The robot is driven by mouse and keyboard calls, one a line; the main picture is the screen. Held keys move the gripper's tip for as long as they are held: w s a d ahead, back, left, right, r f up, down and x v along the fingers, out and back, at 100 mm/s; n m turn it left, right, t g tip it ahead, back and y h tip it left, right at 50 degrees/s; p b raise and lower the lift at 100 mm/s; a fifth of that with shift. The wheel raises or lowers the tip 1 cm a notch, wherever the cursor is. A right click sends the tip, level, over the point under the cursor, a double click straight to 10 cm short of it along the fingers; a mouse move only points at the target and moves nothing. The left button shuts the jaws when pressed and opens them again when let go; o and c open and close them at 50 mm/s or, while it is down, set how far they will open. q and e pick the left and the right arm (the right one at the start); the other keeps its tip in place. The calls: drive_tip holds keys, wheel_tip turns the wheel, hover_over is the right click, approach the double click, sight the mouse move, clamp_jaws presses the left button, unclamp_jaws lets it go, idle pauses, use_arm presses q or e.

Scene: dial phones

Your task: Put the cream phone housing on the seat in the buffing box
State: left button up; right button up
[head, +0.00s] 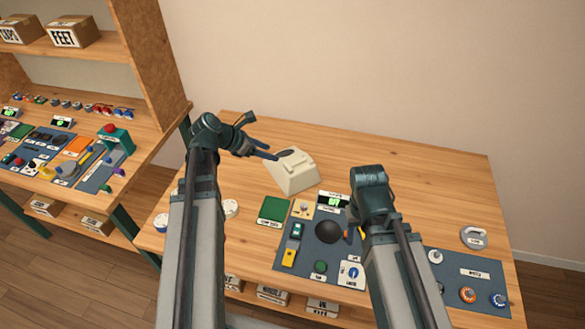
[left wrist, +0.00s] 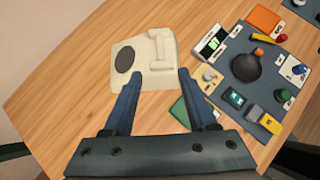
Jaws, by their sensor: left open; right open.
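The cream phone housing (head: 292,172) stands on the wooden table toward the back, with a dark oval on its top. It fills the upper middle of the left wrist view (left wrist: 150,50). My left gripper (head: 268,153) is open at the housing's left side in the head view. In the left wrist view its two blue fingers (left wrist: 158,76) are apart, with their tips over the housing's near edge; I cannot tell if they touch it. My right gripper (head: 370,205) is over the table's right half, open, with its fingertips mostly hidden. I cannot make out the buffing box or its seat.
A blue-grey mat (head: 315,262) with a dark ball (head: 328,232) and several small parts lies before the housing. A green pad (head: 274,209) is close by. Another mat (head: 470,276) is at the right. The table's back right is bare. A shelf unit (head: 150,45) stands left.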

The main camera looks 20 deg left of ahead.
sight(297, 162)
use_arm(q)
drive_tip(key=b+x, duration=0.9)
drive_tip(key=x, duration=0.4)
drive_tip(key=shift+w+d+f, duration=0.1)
drive_tip(key=shift+w+f, duration=0.05)
drive_tip(key=shift+f, duration=0.15)
use_arm(e)
wheel_tip(297, 162, down, 10)
drive_tip(key=shift+r, duration=0.15)
use_arm(q)
drive_tip(key=shift+r, duration=0.1)
use_arm(e)
drive_tip(key=shift+r, duration=0.1)
use_arm(q)
drive_tip(key=shift+c, duration=0.3)
clamp_jaws()
